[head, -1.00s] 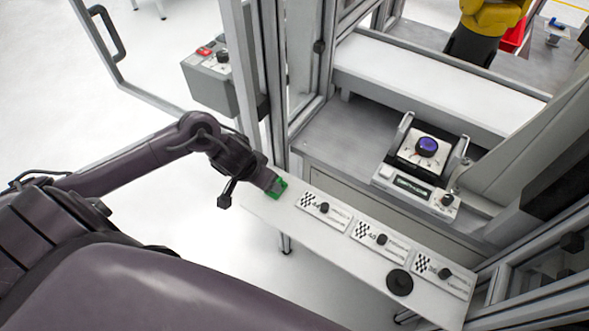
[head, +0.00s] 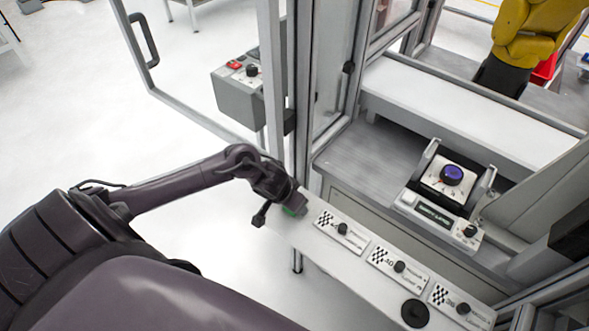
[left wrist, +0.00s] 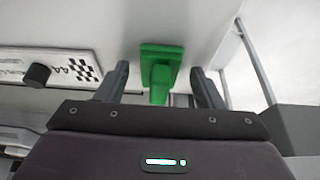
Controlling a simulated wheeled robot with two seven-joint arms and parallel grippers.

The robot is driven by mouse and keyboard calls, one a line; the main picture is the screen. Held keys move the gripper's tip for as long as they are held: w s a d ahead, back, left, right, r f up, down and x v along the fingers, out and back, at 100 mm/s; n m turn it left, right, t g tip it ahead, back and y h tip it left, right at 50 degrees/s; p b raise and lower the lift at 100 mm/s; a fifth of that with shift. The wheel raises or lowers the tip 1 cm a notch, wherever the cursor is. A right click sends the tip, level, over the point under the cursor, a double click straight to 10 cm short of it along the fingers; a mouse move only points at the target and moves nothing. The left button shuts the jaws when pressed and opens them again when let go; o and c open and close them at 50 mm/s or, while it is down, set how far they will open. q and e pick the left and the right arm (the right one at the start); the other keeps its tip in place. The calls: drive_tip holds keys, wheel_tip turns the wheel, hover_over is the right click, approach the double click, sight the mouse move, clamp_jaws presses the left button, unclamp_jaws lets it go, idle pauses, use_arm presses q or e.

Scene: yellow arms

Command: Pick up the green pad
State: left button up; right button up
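The green pad (head: 292,211) lies at the left end of the narrow white shelf (head: 330,262), mostly hidden behind my left gripper (head: 292,205) in the head view. In the left wrist view the green pad (left wrist: 160,54) shows as a flat plate with a raised green block. My left gripper (left wrist: 163,85) is open, its two dark fingers on either side of the raised block, with a gap visible on each side. My right gripper is not in view.
Several white labelled plates with black knobs (head: 398,267) sit along the shelf to the right of the pad, with a round black disc (head: 415,313) at the front. A glazed frame (head: 300,90) and a grey control box (head: 240,95) stand close behind the gripper.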

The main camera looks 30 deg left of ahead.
use_arm(q)
drive_tip(key=c, duration=0.9)
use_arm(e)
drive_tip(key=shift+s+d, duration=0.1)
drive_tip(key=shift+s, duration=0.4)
use_arm(q)
drive_tip(key=shift+r, duration=0.55)
wheel_tip(320, 180, up, 2)
drive_tip(key=shift+r+p, duration=0.1)
drive_tip(key=shift+p, duration=0.2)
drive_tip(key=s+a, duration=0.1)
drive_tip(key=s, duration=1.7)
drive_tip(key=shift+a+r+p, duration=0.15)
drive_tip(key=shift+p, duration=0.15)
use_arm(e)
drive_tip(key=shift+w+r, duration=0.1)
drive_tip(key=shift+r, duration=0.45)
